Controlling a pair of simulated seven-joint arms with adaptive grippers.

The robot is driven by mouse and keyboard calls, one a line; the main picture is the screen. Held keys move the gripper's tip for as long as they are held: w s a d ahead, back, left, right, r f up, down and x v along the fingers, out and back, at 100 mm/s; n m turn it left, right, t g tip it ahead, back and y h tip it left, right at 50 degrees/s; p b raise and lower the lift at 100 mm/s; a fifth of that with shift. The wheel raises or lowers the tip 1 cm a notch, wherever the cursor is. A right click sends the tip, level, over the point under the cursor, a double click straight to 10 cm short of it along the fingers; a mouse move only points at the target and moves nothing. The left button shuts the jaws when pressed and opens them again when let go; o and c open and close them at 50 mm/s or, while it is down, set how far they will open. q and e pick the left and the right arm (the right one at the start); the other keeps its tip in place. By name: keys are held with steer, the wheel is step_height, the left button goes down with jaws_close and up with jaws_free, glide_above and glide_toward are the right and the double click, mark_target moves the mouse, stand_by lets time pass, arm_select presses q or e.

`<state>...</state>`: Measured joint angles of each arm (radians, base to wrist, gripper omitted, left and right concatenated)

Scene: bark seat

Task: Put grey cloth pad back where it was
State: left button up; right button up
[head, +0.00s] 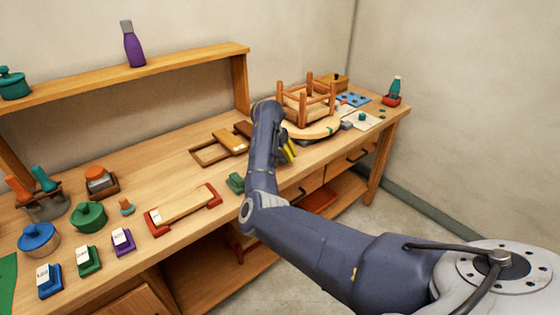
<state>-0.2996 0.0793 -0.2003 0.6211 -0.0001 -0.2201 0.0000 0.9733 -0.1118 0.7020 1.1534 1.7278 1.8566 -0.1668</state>
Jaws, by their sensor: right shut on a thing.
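My right arm reaches in from the lower right. Its bent forearm hides most of my right gripper (288,152), which is low over the bench near the round board (322,129). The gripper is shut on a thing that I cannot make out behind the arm. A small grey item (346,125) lies at the right edge of the round board; I cannot tell whether it is the grey cloth pad. An upturned wooden stool frame (304,108) stands on the board. My left gripper is not in view.
The wooden bench (180,160) runs along the wall under a raised shelf (170,66). A wooden tray (210,153), a red-ended holder (183,210) and a green block (236,183) are left of my arm.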

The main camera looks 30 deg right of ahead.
mark_target(280, 164)
steer(key=shift+f, duration=1.75)
steer(key=shift+f, duration=0.1)
steer(key=o, duration=1.3)
steer(key=shift+c, duration=0.2)
steer(key=v, duration=1.2)
